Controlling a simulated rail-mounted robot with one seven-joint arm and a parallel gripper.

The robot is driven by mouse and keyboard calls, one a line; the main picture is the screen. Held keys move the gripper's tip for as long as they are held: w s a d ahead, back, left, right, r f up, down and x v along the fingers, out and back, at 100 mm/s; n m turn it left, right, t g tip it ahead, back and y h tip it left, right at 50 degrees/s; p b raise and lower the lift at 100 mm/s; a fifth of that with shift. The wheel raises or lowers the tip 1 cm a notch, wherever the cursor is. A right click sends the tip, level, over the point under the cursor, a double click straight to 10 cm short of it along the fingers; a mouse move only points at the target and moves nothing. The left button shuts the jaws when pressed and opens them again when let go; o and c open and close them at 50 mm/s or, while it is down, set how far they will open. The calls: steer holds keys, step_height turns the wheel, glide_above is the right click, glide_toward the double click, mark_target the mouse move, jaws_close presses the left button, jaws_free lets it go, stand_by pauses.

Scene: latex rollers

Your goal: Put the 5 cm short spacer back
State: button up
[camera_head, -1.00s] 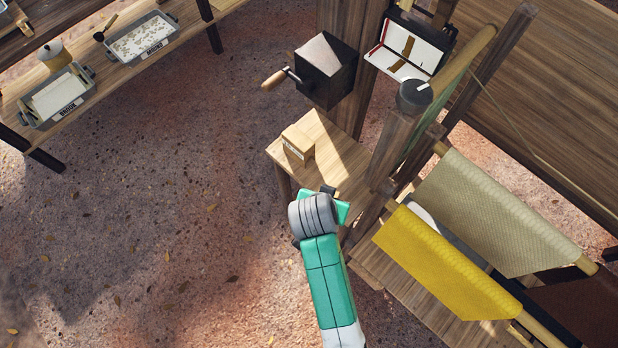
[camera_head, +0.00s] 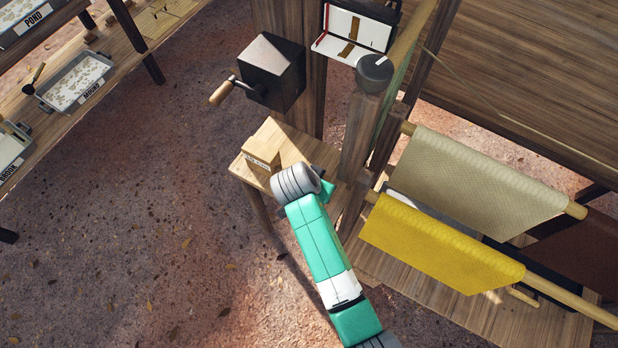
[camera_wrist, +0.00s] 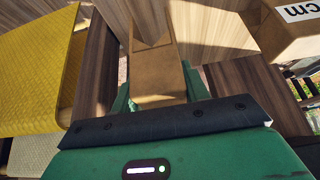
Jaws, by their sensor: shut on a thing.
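In the wrist view, my gripper (camera_wrist: 158,88) is shut on a tan wooden spacer block (camera_wrist: 155,62), which sticks out ahead between the two green fingers. No label shows on this block, so I cannot read its length. In the head view, my gripper (camera_head: 329,188) is mostly hidden by my wrist, at the right edge of a small wooden stand.
A box-like wooden block (camera_head: 262,156) with a printed label stands on the small stand (camera_head: 288,143); its "cm" mark shows in the wrist view (camera_wrist: 294,32). A black crank box (camera_head: 272,72) is behind. Yellow cloth (camera_head: 435,240) hangs on a roller to the right.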

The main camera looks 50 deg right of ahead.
steer(key=shift+w+d+f+b, duration=0.25)
steer(key=shift+w+f+b, duration=0.05)
steer(key=shift+w+f, duration=0.7)
steer(key=shift+w+d+f+b, duration=0.2)
steer(key=shift+w+f+b, duration=0.1)
steer(key=shift+w+f, duration=0.7)
steer(key=o, duration=1.1)
steer(key=shift+f, duration=0.1)
steer(key=shift+r, duration=0.3)
steer(key=p+v, duration=0.2)
steer(key=v, duration=0.9)
steer(key=shift+a+r, duration=0.2)
steer(key=shift+r, duration=0.15)
